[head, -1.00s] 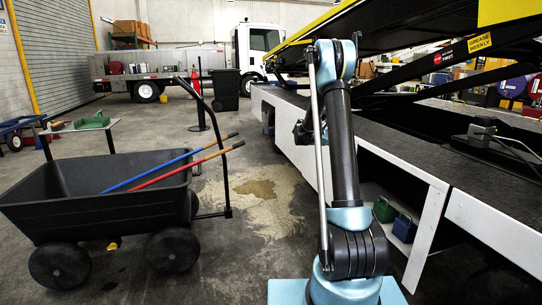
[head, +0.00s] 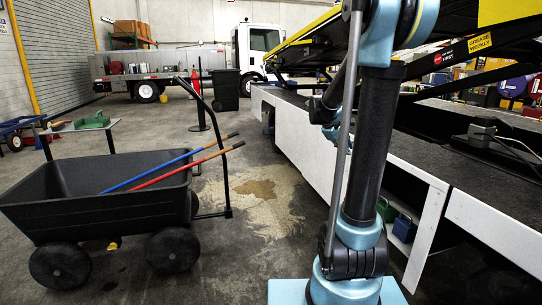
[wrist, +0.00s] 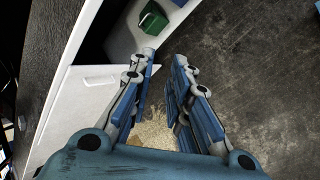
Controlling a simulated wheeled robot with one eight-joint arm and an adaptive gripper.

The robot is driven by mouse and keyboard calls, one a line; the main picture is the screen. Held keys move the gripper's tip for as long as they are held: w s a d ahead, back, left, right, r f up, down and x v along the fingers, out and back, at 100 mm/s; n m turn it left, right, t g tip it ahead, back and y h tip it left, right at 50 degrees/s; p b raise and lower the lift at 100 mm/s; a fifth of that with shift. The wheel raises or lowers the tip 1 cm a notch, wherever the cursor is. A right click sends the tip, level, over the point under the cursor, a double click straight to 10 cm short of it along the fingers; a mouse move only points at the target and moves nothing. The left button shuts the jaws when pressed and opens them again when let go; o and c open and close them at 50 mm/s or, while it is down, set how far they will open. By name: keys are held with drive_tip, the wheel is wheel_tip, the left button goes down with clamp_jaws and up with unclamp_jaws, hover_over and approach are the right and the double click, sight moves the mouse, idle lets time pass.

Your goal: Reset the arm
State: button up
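My gripper (wrist: 163,75) shows in the wrist view with its two blue-padded fingers apart and nothing between them. It points down past the side of the white-edged loader, over the concrete floor.
A black cart (head: 95,205) with a blue and a red handle lying across it stands at the left. A green case (head: 92,120) rests on a small table behind it. A blue case (head: 404,228) sits inside the loader's lower opening.

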drive_tip(key=s+a+f+m+y, duration=0.2)
drive_tip(key=s+a+f+m, duration=0.1)
drive_tip(key=s, duration=0.8)
drive_tip(key=s+a+f+m+g+y, duration=0.1)
drive_tip(key=s+a+f, duration=0.4)
drive_tip(key=s, duration=0.6)
drive_tip(key=s+a+f+m+y, duration=0.4)
drive_tip(key=s, duration=0.8)
drive_tip(key=shift+a+f+m, duration=0.15)
drive_tip(key=shift+f+m, duration=0.25)
drive_tip(key=shift+w+f, duration=0.2)
drive_tip(key=shift+w, duration=0.2)
